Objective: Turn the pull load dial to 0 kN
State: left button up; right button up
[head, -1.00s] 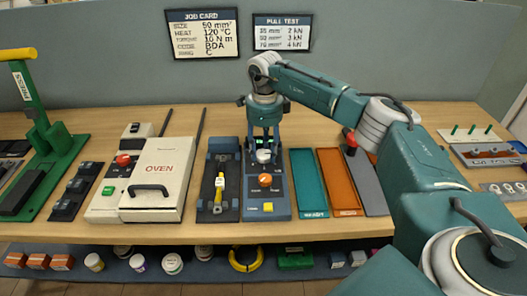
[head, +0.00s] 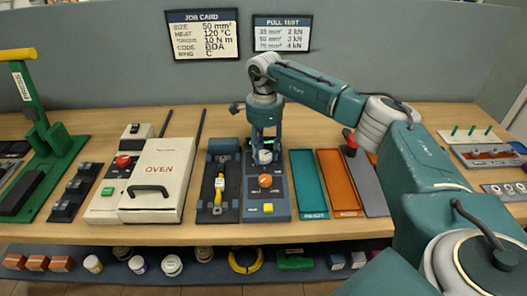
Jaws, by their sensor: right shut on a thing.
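The blue pull tester panel (head: 281,202) stands on the bench in the middle of the view. It has an orange dial (head: 265,181) with a pale pointer and a yellow button (head: 267,208) below it. A pale knob (head: 264,157) sits above the orange dial. My right gripper (head: 265,154) reaches down from above and is shut on the pale knob, its fingers partly covering it. The scale markings are too small to read. I cannot tell which of the two is the pull load dial. My left gripper is not in view.
A clamp fixture (head: 232,206) and a white oven (head: 160,165) stand left of the panel. Teal (head: 308,185), orange (head: 337,182) and grey trays lie to its right. A PULL TEST sign (head: 282,33) and a job card (head: 202,34) hang behind.

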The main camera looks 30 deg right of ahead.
aim_at(267, 154)
jog(key=shift+s+d, duration=0.1)
jog(key=shift+d, duration=0.25)
jog(key=o, duration=0.9)
jog(key=shift+o, duration=1.1)
jog(key=shift+d, duration=0.15)
jog(key=shift+a+r, duration=0.2)
jog(key=shift+r, duration=0.1)
notch_tip(267, 154, up, 11)
jog(key=shift+d+r, duration=0.2)
